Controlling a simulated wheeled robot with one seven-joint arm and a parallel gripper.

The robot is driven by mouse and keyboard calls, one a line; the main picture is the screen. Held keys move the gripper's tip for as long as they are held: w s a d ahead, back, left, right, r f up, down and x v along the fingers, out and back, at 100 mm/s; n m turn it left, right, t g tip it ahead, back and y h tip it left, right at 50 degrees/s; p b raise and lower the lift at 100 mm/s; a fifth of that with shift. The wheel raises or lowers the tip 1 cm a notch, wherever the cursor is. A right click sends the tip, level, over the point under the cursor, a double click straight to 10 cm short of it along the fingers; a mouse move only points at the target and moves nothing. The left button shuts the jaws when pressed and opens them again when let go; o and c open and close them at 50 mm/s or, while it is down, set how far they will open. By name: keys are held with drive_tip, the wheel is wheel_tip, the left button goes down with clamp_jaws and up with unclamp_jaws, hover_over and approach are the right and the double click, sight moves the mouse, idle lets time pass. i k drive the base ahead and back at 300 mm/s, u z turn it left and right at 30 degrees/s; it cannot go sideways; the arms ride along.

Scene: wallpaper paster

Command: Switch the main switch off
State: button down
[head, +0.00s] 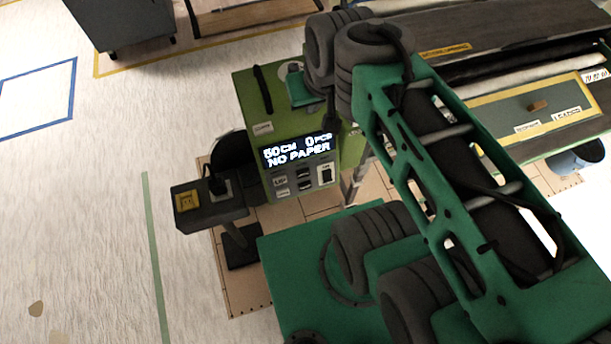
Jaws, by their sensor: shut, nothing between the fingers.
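The green control box (255,95) of the wallpaper paster stands in the middle of the head view. Its lit display (297,150) reads "50CM 0PCS NO PAPER". Below it is a panel with small labelled buttons and a pale-framed switch (326,174) at its right end. I cannot read its label or tell its position. My arm reaches over from the right, its wrist bent down above the box. My gripper (331,118) shows only as a narrow dark shape just above the display's right end. It looks shut and empty, apart from the switch; its tips are hard to make out.
A dark box on a stand (210,205), with a yellow-labelled part, stands left of the control box. The paster's long table (520,100) extends right behind my arm. A grey cabinet (125,25) stands at the back left. Open floor lies to the left.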

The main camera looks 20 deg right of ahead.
sight(327, 174)
drive_tip(key=z, duration=1)
drive_tip(key=k, duration=0.65)
drive_tip(key=u, duration=1.55)
